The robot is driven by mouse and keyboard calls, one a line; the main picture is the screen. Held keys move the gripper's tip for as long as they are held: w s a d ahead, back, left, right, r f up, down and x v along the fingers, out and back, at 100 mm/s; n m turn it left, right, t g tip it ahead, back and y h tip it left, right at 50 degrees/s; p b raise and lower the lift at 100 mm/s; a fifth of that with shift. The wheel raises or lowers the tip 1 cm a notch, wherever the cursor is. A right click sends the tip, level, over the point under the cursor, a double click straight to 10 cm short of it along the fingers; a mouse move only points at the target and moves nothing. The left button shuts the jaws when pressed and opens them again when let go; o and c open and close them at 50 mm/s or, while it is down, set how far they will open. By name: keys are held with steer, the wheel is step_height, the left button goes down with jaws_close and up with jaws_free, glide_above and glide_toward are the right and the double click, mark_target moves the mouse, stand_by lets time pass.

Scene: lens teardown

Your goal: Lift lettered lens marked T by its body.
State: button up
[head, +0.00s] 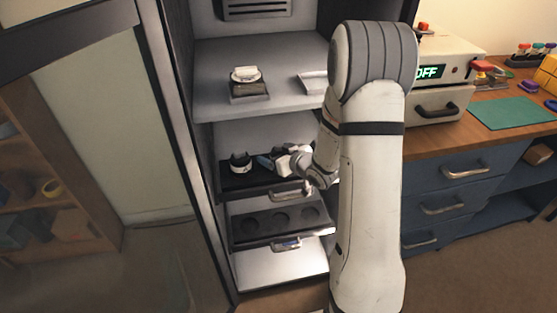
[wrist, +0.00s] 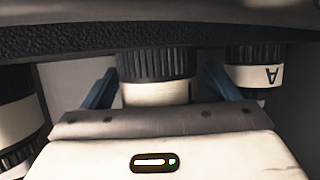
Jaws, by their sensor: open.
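A lens (wrist: 156,78) with a black ribbed ring and a pale band is between the two blue fingers of my gripper (wrist: 160,87) in the wrist view. The fingers are open, one at each side of it, with gaps visible. No letter shows on this lens, so I cannot tell whether it is the one marked T. A lens marked A (wrist: 262,70) is to the right, its letter upside down. Another lens (wrist: 15,115) at the left edge shows no letter. In the head view my gripper (head: 267,160) is at the black upper drawer tray.
In the head view one lens (head: 240,161) stands at the left of the upper tray (head: 236,182). A lower drawer (head: 262,226) has round recesses. A shelf (head: 215,95) above holds a small stand (head: 247,84). A dark surface (wrist: 150,36) crosses the top of the wrist view.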

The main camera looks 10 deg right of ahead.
steer(key=shift+c, duration=0.4)
steer(key=c, duration=1)
